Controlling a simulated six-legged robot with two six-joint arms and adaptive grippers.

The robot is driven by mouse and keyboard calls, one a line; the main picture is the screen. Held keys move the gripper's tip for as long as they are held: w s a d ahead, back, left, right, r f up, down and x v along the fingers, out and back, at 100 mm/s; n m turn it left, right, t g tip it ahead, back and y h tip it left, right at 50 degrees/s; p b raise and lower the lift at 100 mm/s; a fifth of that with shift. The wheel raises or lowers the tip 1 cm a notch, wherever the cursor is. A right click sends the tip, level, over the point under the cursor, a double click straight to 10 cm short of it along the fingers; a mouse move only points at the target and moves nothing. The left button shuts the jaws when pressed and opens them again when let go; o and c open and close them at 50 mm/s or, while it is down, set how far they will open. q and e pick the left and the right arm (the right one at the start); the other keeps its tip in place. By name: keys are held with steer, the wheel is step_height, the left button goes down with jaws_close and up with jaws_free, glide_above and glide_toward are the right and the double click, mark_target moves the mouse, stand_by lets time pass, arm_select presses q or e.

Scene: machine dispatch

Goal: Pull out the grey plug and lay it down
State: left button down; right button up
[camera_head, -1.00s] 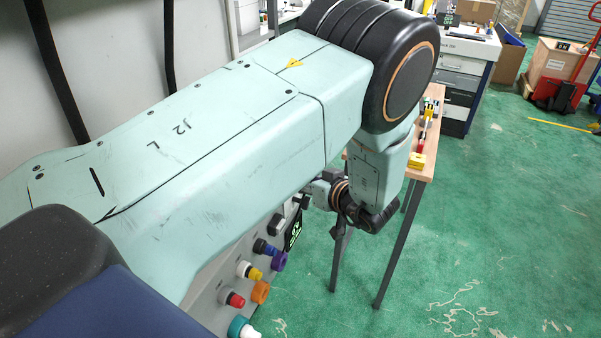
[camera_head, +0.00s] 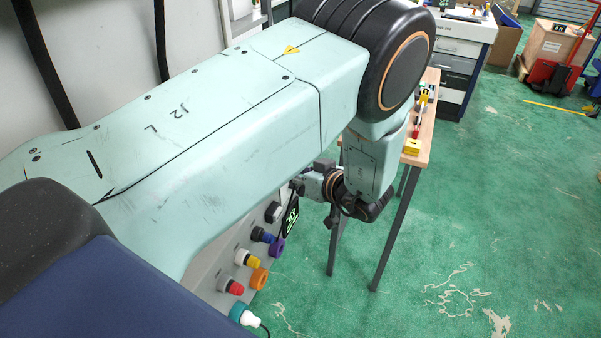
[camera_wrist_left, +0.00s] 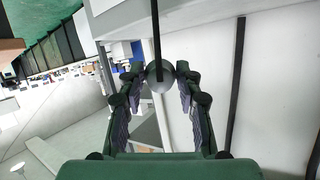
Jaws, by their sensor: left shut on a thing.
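In the left wrist view a grey rounded plug (camera_wrist_left: 158,71) with a black cable rising from it sits between the fingertips of my left gripper (camera_wrist_left: 158,78). The fingers are shut on it. In the head view my left wrist (camera_head: 345,188) is beside the far end of the grey socket panel (camera_head: 212,270); the fingers and the plug are largely hidden there. I cannot tell whether the plug is in a socket. My right gripper is in neither view.
The panel carries blue (camera_head: 263,235), yellow (camera_head: 252,261) and red (camera_head: 235,287) connectors, a white plug (camera_head: 250,319) and a green-lit display (camera_head: 289,222). A wooden bench (camera_head: 428,112) with a yellow block (camera_head: 412,147) stands beyond my wrist. Green floor is open at right.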

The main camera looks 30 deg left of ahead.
arm_select(q)
steer(key=shift+s+a+f+b, duration=0.1)
steer(key=shift+s+a, duration=0.15)
steer(key=shift+a, duration=1.65)
steer(key=shift+s+a+f+b, duration=0.15)
steer(key=shift+s+a, duration=0.05)
steer(key=shift+a, duration=1.75)
steer(key=shift+s+a+f+b, duration=0.1)
steer(key=shift+s+a, duration=0.15)
steer(key=shift+a, duration=1.65)
steer(key=shift+a+f+b, duration=0.2)
steer(key=shift+f+b, duration=0.3)
steer(key=shift+f, duration=0.3)
steer(key=shift+d+f+b, duration=0.15)
steer(key=shift+f+b, duration=0.55)
steer(key=shift+f, duration=0.45)
steer(key=shift+f+b, duration=0.45)
steer(key=shift+f, duration=0.05)
